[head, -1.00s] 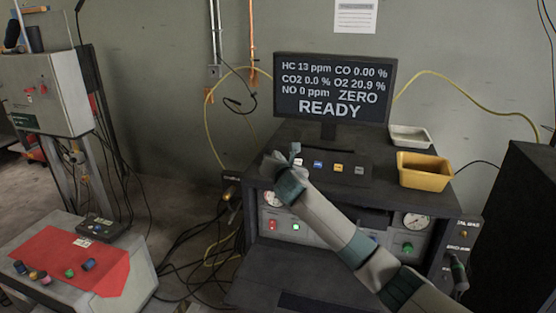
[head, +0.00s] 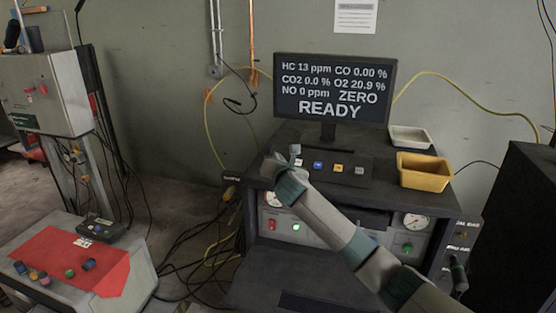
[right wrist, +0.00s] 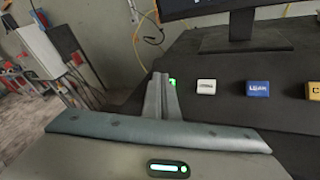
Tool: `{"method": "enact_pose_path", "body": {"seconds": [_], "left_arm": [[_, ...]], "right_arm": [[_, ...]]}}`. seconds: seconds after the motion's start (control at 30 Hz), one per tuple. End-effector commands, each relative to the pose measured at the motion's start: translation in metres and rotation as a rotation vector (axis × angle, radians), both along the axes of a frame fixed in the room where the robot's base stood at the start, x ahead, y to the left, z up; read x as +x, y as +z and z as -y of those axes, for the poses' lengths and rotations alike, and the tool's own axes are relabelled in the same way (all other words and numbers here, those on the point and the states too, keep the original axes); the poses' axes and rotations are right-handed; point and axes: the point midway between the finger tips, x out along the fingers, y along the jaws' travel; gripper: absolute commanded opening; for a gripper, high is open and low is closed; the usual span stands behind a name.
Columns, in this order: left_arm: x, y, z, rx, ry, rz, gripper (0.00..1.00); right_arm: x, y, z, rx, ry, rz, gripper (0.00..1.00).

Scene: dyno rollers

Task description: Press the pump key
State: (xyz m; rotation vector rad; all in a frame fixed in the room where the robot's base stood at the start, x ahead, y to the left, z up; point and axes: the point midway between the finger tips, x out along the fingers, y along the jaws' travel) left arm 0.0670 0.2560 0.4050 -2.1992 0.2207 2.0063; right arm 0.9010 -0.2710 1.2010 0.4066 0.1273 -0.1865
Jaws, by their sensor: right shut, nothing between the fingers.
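A dark key panel (head: 345,180) lies on the bench top below the monitor. A green key (right wrist: 172,83) shows only in part beside my fingertips in the right wrist view. To its right are a white key (right wrist: 206,86), a blue key (right wrist: 257,88) and a yellow key (right wrist: 315,91). Their labels are too small or blurred to tell which is the pump key. My right gripper (head: 295,150) is shut and empty at the panel's left end; it also shows in the right wrist view (right wrist: 161,80). I cannot tell whether it touches the green key. My left gripper is out of view.
The monitor (head: 335,88) stands behind the keys and reads READY. A yellow tray (head: 424,181) and a white tray (head: 409,137) sit on the bench at right. A red mat (head: 60,262) with several small coloured parts lies at left. Cables run across the floor.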

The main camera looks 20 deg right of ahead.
Motion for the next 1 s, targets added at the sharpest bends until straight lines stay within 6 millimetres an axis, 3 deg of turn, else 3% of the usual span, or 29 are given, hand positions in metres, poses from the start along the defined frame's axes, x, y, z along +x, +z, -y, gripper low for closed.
{"method": "enact_pose_path", "body": {"seconds": [1.0], "left_arm": [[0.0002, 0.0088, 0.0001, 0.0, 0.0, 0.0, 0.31]], "right_arm": [[-0.0002, 0.0022, -0.0002, 0.0, 0.001, 0.0, 0.0]]}}
